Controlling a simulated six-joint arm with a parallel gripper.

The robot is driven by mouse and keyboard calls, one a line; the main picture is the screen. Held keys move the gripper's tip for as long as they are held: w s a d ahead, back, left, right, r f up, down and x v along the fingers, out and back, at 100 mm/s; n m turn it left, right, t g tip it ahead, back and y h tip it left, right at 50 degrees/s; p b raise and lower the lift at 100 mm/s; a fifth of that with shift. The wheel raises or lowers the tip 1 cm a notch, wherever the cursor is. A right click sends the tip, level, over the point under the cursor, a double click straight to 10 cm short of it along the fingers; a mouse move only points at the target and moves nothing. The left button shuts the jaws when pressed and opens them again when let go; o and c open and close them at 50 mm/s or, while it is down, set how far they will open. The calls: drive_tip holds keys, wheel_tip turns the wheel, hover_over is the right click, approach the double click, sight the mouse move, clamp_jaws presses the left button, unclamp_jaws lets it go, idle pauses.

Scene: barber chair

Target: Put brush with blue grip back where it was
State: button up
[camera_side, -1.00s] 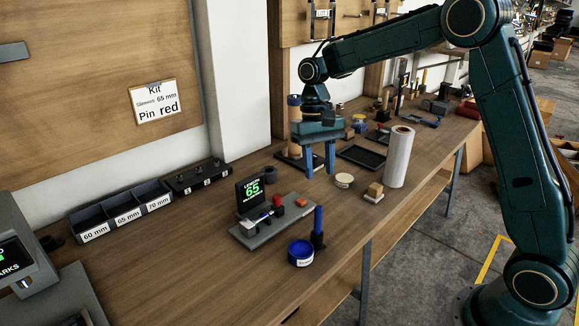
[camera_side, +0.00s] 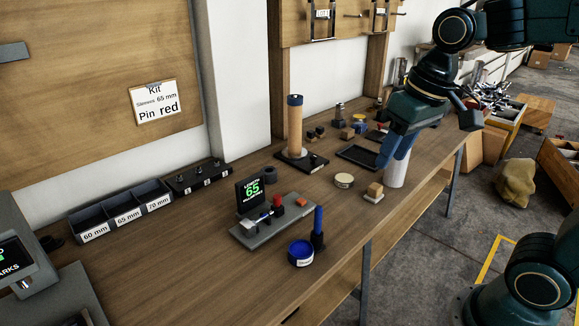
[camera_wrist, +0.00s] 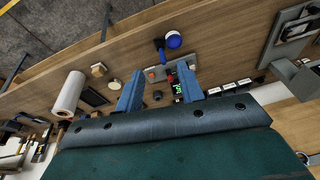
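The brush with the blue grip (camera_side: 318,219) stands upright in a small black holder (camera_side: 318,240) near the bench's front edge. A round blue tin (camera_side: 301,253) is beside it. In the wrist view the brush (camera_wrist: 159,43) and the tin (camera_wrist: 173,39) show near the top, well beyond my fingers. My gripper (camera_side: 392,157) is tilted in front of the white roll, far to the right of the brush. In the wrist view my gripper's fingers (camera_wrist: 159,92) are wide apart with nothing held between them.
A grey fixture (camera_side: 270,228) with a display reading 65 is left of the brush. The white roll (camera_side: 396,174), a round tin (camera_side: 344,181), a wooden block (camera_side: 374,192) and a black tray (camera_side: 360,157) stand to the right.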

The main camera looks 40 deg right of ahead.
drive_tip(key=s+f+n+t, duration=0.1)
drive_tip(key=s+t, duration=0.1)
drive_tip(key=s, duration=0.6)
drive_tip(key=shift+s+d+f+t, duration=0.2)
drive_tip(key=shift+d+f+t, duration=0.1)
drive_tip(key=shift+d, duration=0.05)
idle(0.3)
